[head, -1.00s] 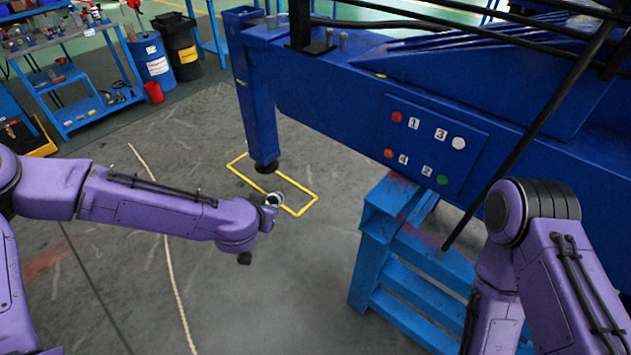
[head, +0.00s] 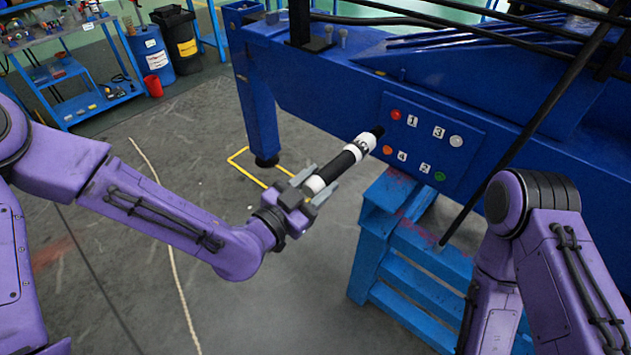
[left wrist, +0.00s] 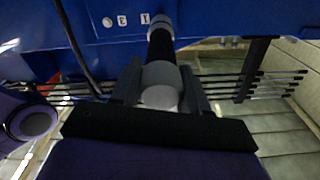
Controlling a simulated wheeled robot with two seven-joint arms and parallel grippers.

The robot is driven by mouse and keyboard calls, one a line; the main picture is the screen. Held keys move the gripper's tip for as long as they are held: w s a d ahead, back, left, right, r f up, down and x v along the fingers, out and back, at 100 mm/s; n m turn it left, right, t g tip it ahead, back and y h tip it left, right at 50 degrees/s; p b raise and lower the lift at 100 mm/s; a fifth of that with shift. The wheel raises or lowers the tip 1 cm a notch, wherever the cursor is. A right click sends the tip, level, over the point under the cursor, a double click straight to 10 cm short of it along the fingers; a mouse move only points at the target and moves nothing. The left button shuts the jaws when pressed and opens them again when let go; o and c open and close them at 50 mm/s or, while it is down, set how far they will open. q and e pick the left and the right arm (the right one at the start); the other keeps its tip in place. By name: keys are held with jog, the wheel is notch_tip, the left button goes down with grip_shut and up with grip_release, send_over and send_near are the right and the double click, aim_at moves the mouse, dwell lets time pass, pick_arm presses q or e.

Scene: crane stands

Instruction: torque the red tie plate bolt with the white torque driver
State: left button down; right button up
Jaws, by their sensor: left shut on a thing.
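The blue tie plate (head: 420,150) on the crane beam carries a red bolt (head: 396,114) by label 1, an orange bolt (head: 387,150) by 4, a white bolt (head: 456,141) by 3 and a green bolt (head: 440,176) by 2. My left gripper (head: 318,188) is shut on the white and black torque driver (head: 345,165). The driver's dark tip points up and right, just left of the red and orange bolts in the picture; contact cannot be told. The left wrist view shows the driver (left wrist: 160,75) and the white bolt (left wrist: 107,22). My right gripper is out of view.
A blue slatted stand (head: 405,245) is under the beam, below the plate. A thin black pole (head: 520,135) slants across right of the plate. A blue leg (head: 258,110) stands by yellow floor marking.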

pick_arm(q)
jog(key=shift+r, duration=0.1)
jog(key=shift+a+f+b, duration=0.1)
jog(key=shift+f+b, duration=0.2)
jog(key=shift+b, duration=0.7)
jog(key=shift+w+r+h, duration=0.2)
jog(key=shift+r+h, duration=0.05)
jog(key=shift+h, duration=0.05)
jog(key=shift+x, duration=2.75)
jog(key=shift+f, duration=0.1)
jog(key=shift+s+b, duration=0.1)
jog(key=shift+b, duration=0.2)
